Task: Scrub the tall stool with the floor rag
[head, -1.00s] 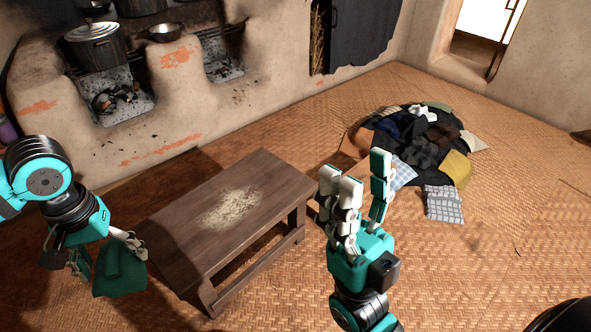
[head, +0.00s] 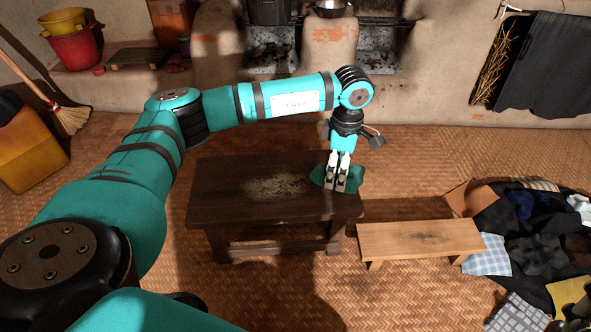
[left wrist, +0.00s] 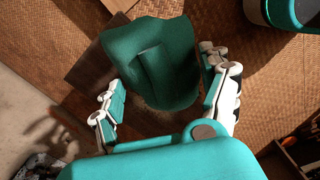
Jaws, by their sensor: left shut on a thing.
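The tall stool (head: 225,203) is a dark brown wooden bench in the middle of the head view. A pale, grainy patch (head: 274,184) lies on the middle of its top. My left gripper (head: 338,184) points down at the stool's right end, shut on the dark green floor rag (head: 355,178). The rag is at or just above the top there; I cannot tell if it touches. In the left wrist view the rag (left wrist: 150,65) sits between the fingers and hides part of the stool. My right gripper is not in view.
A low, light wooden bench (head: 420,238) stands right of the stool. A heap of cloths (head: 530,240) lies farther right. The mud hearth (head: 330,50) is behind. A yellow container (head: 30,145) and a broom (head: 68,115) are at the left. Woven floor in front is free.

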